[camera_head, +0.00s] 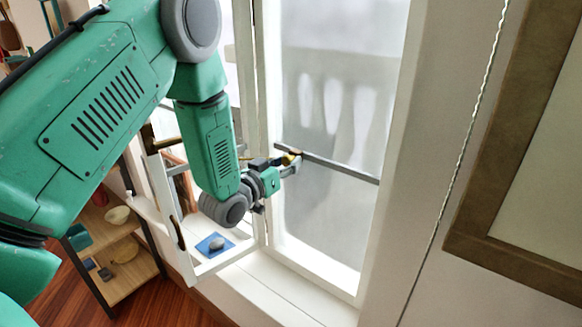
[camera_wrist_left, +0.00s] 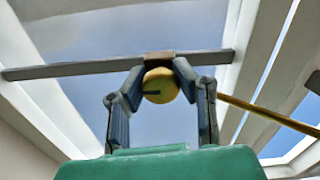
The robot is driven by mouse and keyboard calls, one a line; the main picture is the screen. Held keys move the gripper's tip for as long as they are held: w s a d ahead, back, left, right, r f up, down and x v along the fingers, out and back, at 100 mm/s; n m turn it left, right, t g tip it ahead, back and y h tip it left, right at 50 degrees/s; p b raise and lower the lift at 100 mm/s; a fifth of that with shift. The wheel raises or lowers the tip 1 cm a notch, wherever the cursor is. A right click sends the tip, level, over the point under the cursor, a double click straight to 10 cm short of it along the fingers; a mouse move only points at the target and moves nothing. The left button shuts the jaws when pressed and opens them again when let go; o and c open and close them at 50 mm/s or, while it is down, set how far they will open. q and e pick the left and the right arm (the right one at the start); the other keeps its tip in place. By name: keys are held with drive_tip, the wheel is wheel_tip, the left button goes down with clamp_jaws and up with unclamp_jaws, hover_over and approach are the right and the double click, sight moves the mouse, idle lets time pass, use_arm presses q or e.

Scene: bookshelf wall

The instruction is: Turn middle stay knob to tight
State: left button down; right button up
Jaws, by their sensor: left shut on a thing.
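The middle stay knob is a round yellow knob (camera_wrist_left: 161,86) with a short dark mark on its left side. It sits under a small brown block (camera_wrist_left: 159,58) on a grey stay bar (camera_wrist_left: 75,69) that crosses the window. My left gripper (camera_wrist_left: 160,76) is shut on the knob, one dark finger on each side. In the head view the gripper (camera_head: 291,163) is at the left end of the stay bar (camera_head: 340,168), in front of the window. The knob is small there and partly covered by the fingers. My right gripper is not in view.
An opened white window sash (camera_head: 165,205) stands left of my forearm. A grey stone (camera_head: 216,243) lies on a blue mat on the sill. A wooden shelf (camera_head: 130,280) is at lower left. A hanging cord (camera_head: 462,165) and a brown frame (camera_head: 500,120) are at right.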

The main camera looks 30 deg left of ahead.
use_arm(q)
drive_tip(key=shift+a+m, duration=0.1)
drive_tip(key=shift+m, duration=0.5)
drive_tip(key=shift+s+f, duration=0.1)
drive_tip(key=c, duration=1.4)
unclamp_jaws()
drive_tip(key=shift+o, duration=1.2)
drive_tip(key=shift+s, duration=0.15)
drive_tip(key=shift+s, duration=0.1)
drive_tip(key=s+a, duration=0.1)
drive_tip(key=s, duration=1)
drive_tip(key=shift+s, duration=0.35)
